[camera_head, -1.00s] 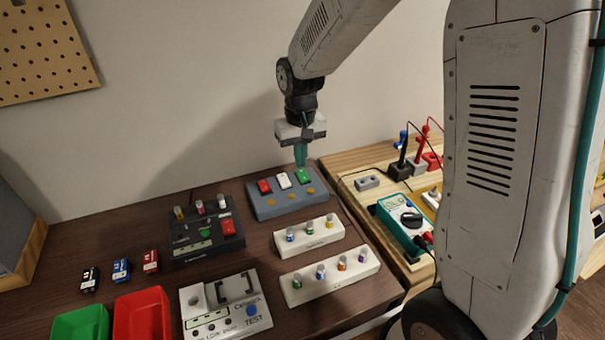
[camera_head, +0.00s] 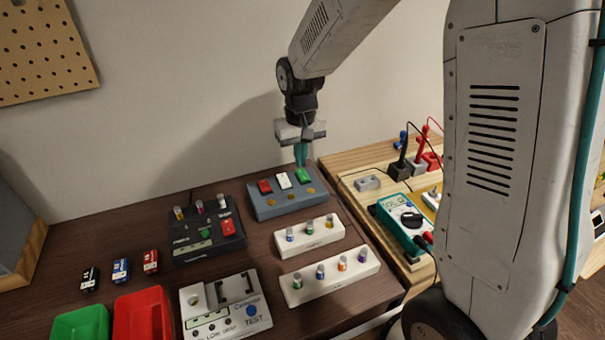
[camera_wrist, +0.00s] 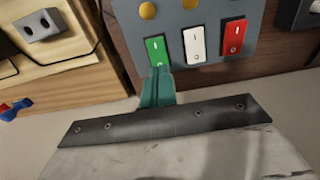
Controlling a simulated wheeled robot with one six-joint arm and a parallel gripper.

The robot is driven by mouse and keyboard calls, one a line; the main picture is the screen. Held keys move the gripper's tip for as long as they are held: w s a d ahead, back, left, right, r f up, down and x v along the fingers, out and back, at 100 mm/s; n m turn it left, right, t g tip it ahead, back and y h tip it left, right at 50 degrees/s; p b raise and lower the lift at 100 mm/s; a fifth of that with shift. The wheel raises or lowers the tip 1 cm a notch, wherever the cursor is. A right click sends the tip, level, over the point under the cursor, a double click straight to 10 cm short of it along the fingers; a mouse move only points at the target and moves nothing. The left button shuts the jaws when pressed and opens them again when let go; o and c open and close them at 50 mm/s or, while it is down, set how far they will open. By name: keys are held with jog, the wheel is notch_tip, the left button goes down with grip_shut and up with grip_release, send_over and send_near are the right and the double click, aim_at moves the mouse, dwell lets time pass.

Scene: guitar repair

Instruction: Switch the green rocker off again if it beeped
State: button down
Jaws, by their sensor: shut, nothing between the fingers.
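The green rocker (camera_head: 304,175) is at the right end of a row on a blue-grey switch box (camera_head: 290,207), beside a white rocker (camera_head: 284,180) and a red rocker (camera_head: 265,186). In the wrist view the green rocker (camera_wrist: 157,51) shows its "I" mark, and its lower end is partly hidden by my fingertips. My gripper (camera_head: 301,163) is shut and empty, pointing down at the green rocker's back end. In the wrist view its teal fingers (camera_wrist: 158,74) meet or nearly meet that end; I cannot tell whether they touch.
A dark box (camera_head: 206,243) with a red button and a white tester (camera_head: 222,310) stand to the left and front. White racks (camera_head: 310,240) with small knobs are in front. A multimeter (camera_head: 404,222) lies on the wooden bench at right. Brass discs (camera_wrist: 147,10) line the switch box.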

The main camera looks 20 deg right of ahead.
aim_at(301, 171)
jog(key=shift+f, duration=0.95)
dwell(0.4)
jog(key=shift+r, duration=3.55)
jog(key=shift+s, duration=0.1)
jog(key=s+d+r, duration=0.1)
jog(key=s+r, duration=0.2)
jog(key=s, duration=0.6)
jog(key=s+d+r+t, duration=0.1)
jog(key=s+r, duration=0.2)
jog(key=s, duration=0.7)
jog(key=s+d+r, duration=0.1)
jog(key=s+r, duration=0.2)
jog(key=s, duration=0.6)
jog(key=shift+s+r, duration=0.35)
jog(key=shift+s, duration=0.05)
